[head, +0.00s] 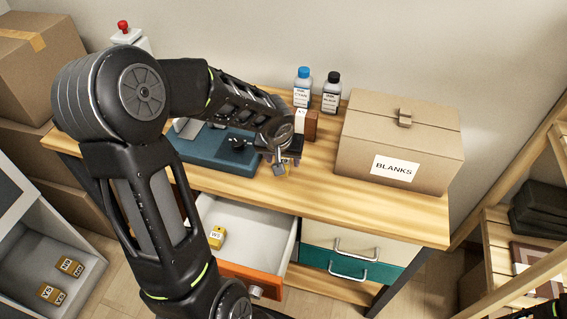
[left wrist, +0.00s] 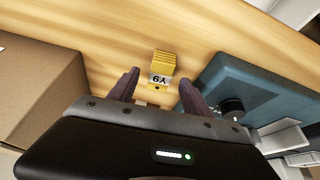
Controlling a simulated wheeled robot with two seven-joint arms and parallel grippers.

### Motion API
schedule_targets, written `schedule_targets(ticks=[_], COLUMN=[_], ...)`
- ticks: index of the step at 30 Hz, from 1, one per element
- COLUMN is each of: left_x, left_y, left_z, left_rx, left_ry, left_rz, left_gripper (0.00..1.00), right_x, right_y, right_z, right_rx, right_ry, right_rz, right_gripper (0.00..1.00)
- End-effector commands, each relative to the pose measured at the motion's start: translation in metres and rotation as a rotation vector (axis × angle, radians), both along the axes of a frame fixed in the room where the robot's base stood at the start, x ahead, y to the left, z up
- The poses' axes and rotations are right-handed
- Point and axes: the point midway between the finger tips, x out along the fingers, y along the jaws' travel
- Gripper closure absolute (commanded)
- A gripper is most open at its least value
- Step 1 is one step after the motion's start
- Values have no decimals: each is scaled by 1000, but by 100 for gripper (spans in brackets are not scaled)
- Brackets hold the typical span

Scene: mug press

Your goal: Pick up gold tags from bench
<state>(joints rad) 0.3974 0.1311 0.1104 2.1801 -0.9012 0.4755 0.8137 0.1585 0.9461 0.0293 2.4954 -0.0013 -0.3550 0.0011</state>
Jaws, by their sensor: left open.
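A gold tag (left wrist: 162,66) with a white label lies on the wooden bench (left wrist: 110,35); its label is upside down in the left wrist view. My left gripper (left wrist: 159,82) is open above the bench, its two fingers on either side of the tag's near end, with gaps on both sides. In the head view my left gripper (head: 282,161) is over the bench between the teal press base and the cardboard box, and largely hides the tag. Another gold tag (head: 217,237) lies in the open drawer (head: 262,228).
The teal press base (head: 215,147) stands left of the gripper. A box marked BLANKS (head: 400,145) stands to the right, two ink bottles (head: 332,92) behind. Gold tags (head: 70,266) lie in a grey bin at lower left. The bench's front strip is clear.

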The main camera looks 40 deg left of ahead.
Motion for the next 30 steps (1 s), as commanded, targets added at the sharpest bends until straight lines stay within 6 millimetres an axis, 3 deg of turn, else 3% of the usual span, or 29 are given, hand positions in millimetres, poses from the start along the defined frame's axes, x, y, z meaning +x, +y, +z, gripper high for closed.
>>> schedule_targets(ticks=[4,22,30], left_x=[5,6,5], left_y=[2,3,3], left_z=[-14,-15,-14], left_rx=[0,0,0], left_ry=[0,-1,-1], left_rz=[0,1,0], left_gripper=[43,43,64], right_x=[0,0,0], right_y=[0,0,0], right_z=[-1,-1,-1], right_rx=[0,0,0], right_ry=[0,0,0], right_rz=[0,0,0], right_gripper=[64,64,64])
